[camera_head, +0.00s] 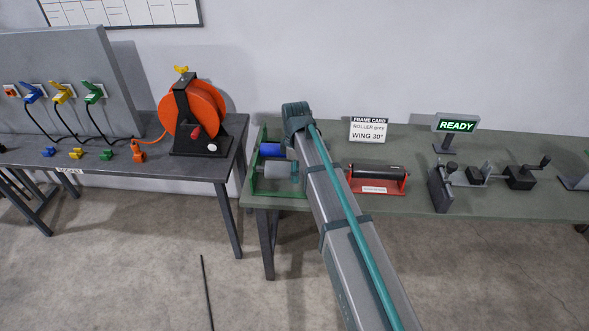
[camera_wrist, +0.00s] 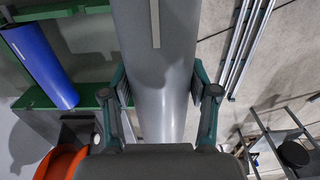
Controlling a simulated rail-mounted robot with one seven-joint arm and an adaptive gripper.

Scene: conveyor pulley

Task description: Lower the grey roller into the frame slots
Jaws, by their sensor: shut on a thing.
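The grey roller (camera_wrist: 160,60) runs up the middle of the wrist view, with a pale stripe along it. My gripper (camera_wrist: 164,95) is shut on it, one finger on each side. In the head view the roller (camera_head: 276,170) shows at the green frame (camera_head: 281,191), left of my arm, in front of a blue roller (camera_head: 271,150). The blue roller (camera_wrist: 40,65) and part of the frame (camera_wrist: 62,11) also show at the left of the wrist view. My arm hides the right part of the frame. I cannot tell whether the roller's ends touch the slots.
An orange cable reel (camera_head: 192,108) stands on the left table. A red cradle with a black roller (camera_head: 375,172) lies right of my arm. Behind are a frame card (camera_head: 368,130) reading "ROLLER grey, WING 30°" and a READY sign (camera_head: 456,125). Dark fixtures (camera_head: 480,178) stand further right.

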